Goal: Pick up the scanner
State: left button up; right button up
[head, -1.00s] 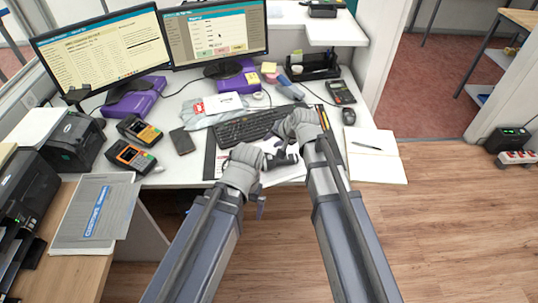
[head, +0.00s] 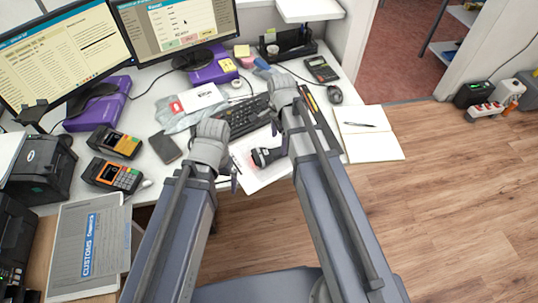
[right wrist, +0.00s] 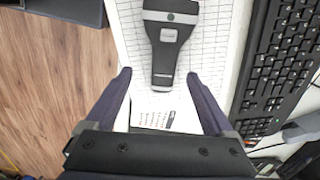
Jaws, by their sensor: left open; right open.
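The scanner is a black handheld device with a grey button; it lies on a printed sheet on the desk. It shows in the head view (head: 266,157) between my two arms, and at the top middle of the right wrist view (right wrist: 171,42). My right gripper (right wrist: 159,77) is open, with the narrow end of the scanner reaching between its fingertips; I cannot tell the height gap. In the head view my right gripper (head: 277,129) is partly hidden by its own wrist. My left gripper (head: 234,176) is open and empty, left of the scanner.
A keyboard (head: 243,116) lies just behind the scanner. A phone (head: 165,147) and two card terminals (head: 114,174) are to the left. An open notebook (head: 370,143) with a pen lies to the right. The floor begins at the desk's front edge.

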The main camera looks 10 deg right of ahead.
aim_at(278, 150)
jog(key=shift+w+d+f+b, duration=0.1)
jog(key=shift+w+f+b, duration=0.1)
jog(key=shift+f+b, duration=1.45)
jog(key=shift+w+f+b, duration=0.2)
jog(key=shift+f+b, duration=1.25)
jog(key=shift+f, duration=0.35)
jog(key=shift+r, duration=0.1)
jog(key=shift+c, duration=0.2)
grip_shut()
